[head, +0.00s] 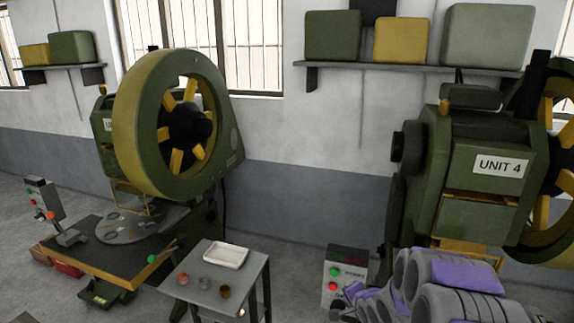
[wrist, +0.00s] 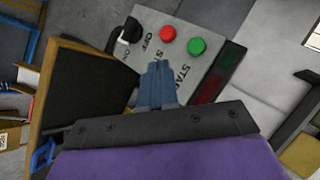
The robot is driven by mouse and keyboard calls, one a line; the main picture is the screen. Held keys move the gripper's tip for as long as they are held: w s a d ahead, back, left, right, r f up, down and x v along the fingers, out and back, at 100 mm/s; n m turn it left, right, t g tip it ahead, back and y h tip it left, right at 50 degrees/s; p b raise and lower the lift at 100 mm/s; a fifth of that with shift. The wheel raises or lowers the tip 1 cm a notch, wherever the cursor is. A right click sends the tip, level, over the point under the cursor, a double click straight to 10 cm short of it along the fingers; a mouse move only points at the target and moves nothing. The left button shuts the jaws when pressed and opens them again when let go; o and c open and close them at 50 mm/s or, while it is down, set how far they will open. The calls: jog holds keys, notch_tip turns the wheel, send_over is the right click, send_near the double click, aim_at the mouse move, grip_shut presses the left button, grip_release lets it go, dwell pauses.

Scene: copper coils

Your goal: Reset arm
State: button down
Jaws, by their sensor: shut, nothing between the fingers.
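My gripper (wrist: 158,82) shows in the wrist view with its blue-grey fingers together and nothing between them. The fingertips are in front of a grey control box (wrist: 185,55) and overlap its face in the picture. I cannot tell whether they touch it. The box has a red button (wrist: 167,33), a green button (wrist: 197,46) and a dark switch (wrist: 130,32) with an OFF label. In the head view my purple and grey arm (head: 440,285) is folded at the lower right. My fingers are not clear there. The control box (head: 333,271) stands left of the arm.
A small metal table (head: 258,283) holds a white tray (head: 226,255) and several small cups. A green press (head: 135,125) with a large wheel stands behind it at left. Another machine, labelled UNIT 4 (head: 500,166), stands at right behind my arm. Grey floor shows between the table and control box.

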jog(key=s+r+n+g+h, duration=0.1)
jog(key=s+r+n+g, duration=0.3)
jog(key=s, duration=0.6)
jog(key=s+r+n+g+h, duration=0.2)
jog(key=s+r, duration=0.4)
jog(key=s, duration=0.4)
jog(key=s+a+r+n+g, duration=0.1)
jog(key=s+r+n, duration=0.1)
jog(key=s, duration=0.6)
jog(key=s+a+r+n+g+y, duration=0.1)
jog(key=s+a+r+n+g, duration=0.1)
jog(key=s, duration=0.7)
jog(key=s+a+r+n+g, duration=0.1)
jog(key=s+a+r+g, duration=0.1)
jog(key=s, duration=0.7)
jog(key=shift+s+n, duration=0.25)
jog(key=shift+n, duration=0.15)
dwell(2.2)
